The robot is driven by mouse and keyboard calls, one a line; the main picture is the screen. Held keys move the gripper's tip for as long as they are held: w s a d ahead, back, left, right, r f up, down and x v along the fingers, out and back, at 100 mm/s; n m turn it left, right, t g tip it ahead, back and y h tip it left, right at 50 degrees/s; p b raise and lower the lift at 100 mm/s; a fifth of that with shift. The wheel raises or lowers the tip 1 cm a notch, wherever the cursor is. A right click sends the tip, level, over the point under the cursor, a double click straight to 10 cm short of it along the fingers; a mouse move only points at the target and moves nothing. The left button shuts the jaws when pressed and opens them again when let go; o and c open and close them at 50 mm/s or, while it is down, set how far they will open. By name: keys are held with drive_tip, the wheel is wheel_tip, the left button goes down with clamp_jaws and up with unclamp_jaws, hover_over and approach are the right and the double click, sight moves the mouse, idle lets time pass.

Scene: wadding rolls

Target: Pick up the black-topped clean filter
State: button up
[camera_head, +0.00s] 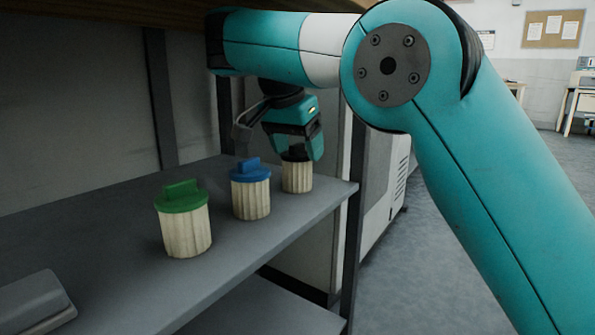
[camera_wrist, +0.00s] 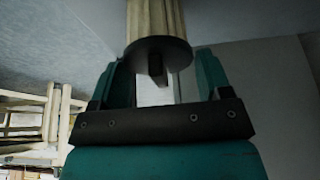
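The black-topped filter (camera_head: 297,178) has a pale, ribbed body and stands upright on the grey shelf, farthest of three filters in the head view. My gripper (camera_head: 298,150) is directly above it, fingers pointing down, and partly covers its black top. In the wrist view the dark round cap (camera_wrist: 160,50) and its narrow tab lie between the teal fingertips of my gripper (camera_wrist: 162,78). The fingers are apart, with visible gaps on both sides of the tab. I cannot tell whether the fingertips touch the cap's rim.
A blue-topped filter (camera_head: 250,190) stands just left of the black-topped one. A green-topped filter (camera_head: 183,220) is nearer. A grey object (camera_head: 32,302) lies at the lower left of the shelf (camera_head: 120,255). A dark shelf post (camera_head: 352,235) rises at the right edge.

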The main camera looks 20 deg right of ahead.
drive_tip(key=c, duration=0.5)
drive_tip(key=shift+o, duration=0.2)
drive_tip(key=shift+r, duration=0.1)
